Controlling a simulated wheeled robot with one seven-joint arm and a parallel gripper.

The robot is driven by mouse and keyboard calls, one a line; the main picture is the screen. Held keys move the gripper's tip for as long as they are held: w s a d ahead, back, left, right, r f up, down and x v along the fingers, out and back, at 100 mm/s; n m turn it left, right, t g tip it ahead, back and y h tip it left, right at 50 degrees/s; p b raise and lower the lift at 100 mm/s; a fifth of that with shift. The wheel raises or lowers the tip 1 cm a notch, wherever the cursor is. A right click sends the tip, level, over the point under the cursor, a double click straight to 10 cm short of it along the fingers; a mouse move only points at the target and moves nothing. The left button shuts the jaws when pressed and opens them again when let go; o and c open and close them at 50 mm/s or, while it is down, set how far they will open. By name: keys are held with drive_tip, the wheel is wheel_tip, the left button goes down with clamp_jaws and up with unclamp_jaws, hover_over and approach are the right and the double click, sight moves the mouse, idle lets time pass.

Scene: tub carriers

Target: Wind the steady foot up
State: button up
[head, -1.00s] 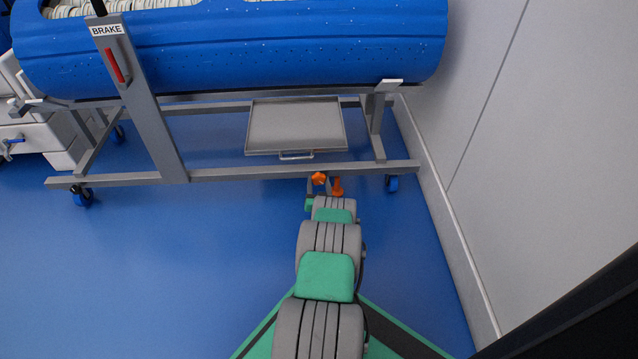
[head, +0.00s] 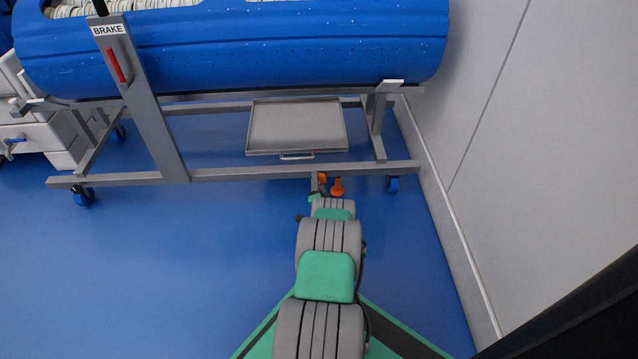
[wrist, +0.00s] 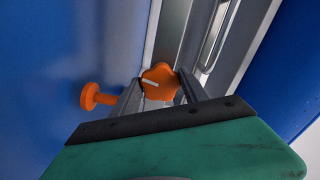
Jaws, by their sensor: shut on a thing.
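The orange star-shaped knob (wrist: 158,80) of the steady foot, with a pale line across it, sits between my two fingers in the wrist view. My gripper (wrist: 161,86) is shut on this knob. In the head view the knob (head: 322,178) is partly hidden behind my gripper (head: 319,180), just below the trolley's front rail. The steady foot's orange pad (wrist: 92,97) is beside the gripper, on the left in the wrist view. The pad (head: 337,188) shows just right of the gripper in the head view; whether it touches the floor I cannot tell.
The blue tub (head: 250,45) lies on a grey wheeled frame (head: 230,173) with blue castors (head: 393,184). A red brake lever (head: 116,66) is on its left post. A grey tray (head: 295,125) hangs beneath. A wall (head: 540,130) stands right. The blue floor at left is clear.

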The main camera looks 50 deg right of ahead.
drive_tip(key=shift+m, duration=2)
drive_tip(key=o, duration=1.4)
drive_tip(key=p+v, duration=0.4)
drive_tip(key=v, duration=0.3)
drive_tip(key=shift+s+a, duration=0.25)
drive_tip(key=shift+a, duration=0.05)
